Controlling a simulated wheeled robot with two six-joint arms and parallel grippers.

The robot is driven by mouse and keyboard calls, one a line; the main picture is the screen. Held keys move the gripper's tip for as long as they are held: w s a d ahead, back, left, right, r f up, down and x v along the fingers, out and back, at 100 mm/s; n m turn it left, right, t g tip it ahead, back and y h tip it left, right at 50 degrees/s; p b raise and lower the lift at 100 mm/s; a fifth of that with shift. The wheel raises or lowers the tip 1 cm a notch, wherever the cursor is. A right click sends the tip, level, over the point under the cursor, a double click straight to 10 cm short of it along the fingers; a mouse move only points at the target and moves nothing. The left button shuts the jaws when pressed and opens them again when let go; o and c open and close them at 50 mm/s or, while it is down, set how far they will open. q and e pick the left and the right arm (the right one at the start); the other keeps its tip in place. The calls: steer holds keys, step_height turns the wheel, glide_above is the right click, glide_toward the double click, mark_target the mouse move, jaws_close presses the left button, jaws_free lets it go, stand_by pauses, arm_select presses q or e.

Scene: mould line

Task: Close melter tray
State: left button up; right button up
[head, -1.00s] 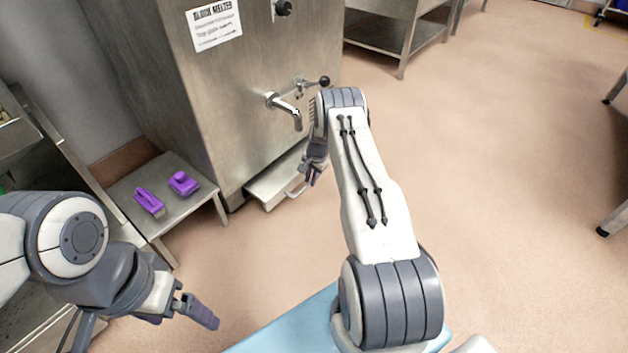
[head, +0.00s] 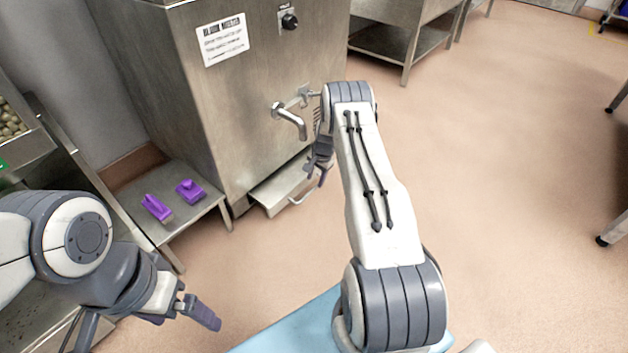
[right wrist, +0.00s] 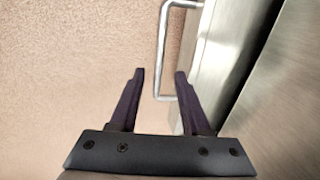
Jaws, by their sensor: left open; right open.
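The melter (head: 265,80) is a large steel cabinet with a paper label, a black knob and a spout (head: 290,121). Its steel tray (head: 277,190) sticks out at the bottom front and has a bar handle (head: 303,196). In the right wrist view the handle (right wrist: 161,50) stands beyond the fingertips, on the left side of the tray front (right wrist: 195,60). My right gripper (head: 318,182) is open and empty close to the handle; its fingers (right wrist: 158,72) point toward it. My left gripper (head: 203,318) is open and empty at the lower left, away from the tray.
A low steel table (head: 190,214) left of the melter carries two purple objects (head: 157,207). A steel rack with a bin stands at the far left. Another steel table (head: 405,45) stands behind right.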

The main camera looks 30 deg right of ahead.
arm_select(q)
step_height(320, 180, up, 4)
steer(key=shift+f+p, duration=0.25)
steer(key=shift+p, duration=0.95)
arm_select(e)
steer(key=r, duration=0.3)
steer(key=s+r, duration=0.1)
steer(key=r, duration=0.1)
steer(key=shift+d+r, duration=0.15)
steer(key=shift+r, duration=0.15)
